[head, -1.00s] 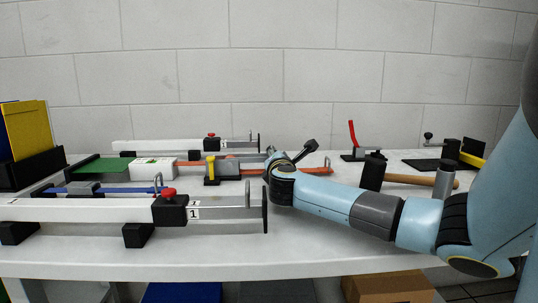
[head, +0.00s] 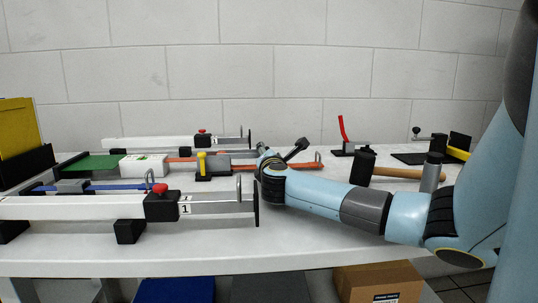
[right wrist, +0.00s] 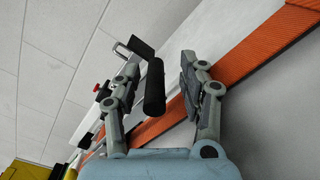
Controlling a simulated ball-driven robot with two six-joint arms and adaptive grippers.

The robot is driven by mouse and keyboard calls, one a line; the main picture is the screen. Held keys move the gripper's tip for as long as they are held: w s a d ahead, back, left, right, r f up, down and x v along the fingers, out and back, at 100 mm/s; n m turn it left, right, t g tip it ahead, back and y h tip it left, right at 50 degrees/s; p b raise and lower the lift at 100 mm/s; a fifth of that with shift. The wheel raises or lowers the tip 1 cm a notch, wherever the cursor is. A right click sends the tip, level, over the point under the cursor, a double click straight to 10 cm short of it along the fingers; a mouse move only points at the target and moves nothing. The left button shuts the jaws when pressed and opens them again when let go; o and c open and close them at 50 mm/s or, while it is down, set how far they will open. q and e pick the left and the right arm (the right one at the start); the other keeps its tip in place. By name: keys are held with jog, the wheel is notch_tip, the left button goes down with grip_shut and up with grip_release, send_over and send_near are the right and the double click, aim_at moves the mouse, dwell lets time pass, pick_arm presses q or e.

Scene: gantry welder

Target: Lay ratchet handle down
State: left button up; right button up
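The ratchet handle, a black round grip on a grey arm (head: 299,149), stands tilted up above the bench, just right of my right gripper (head: 262,152). The right wrist view shows the black grip (right wrist: 154,90) between the two spread fingers of my right gripper (right wrist: 158,82). It is nearer the left finger in that picture, with a clear gap to the right finger. An orange strap (head: 309,166) runs along the bench beside the gripper and also shows in the right wrist view (right wrist: 262,62). The handle's base is hidden by my wrist. My left gripper is out of view.
A near white clamp bar (head: 80,208) with a red knob lies at the front left. A far clamp bar (head: 150,142) lies behind. A block with a yellow post (head: 201,163) stands left of my gripper.

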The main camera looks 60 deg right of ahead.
jog(key=shift+a, duration=0.1)
jog(key=v, duration=1.1)
jog(key=shift+s+a+f, duration=0.1)
jog(key=shift+s+a, duration=0.25)
jog(key=shift+w, duration=0.1)
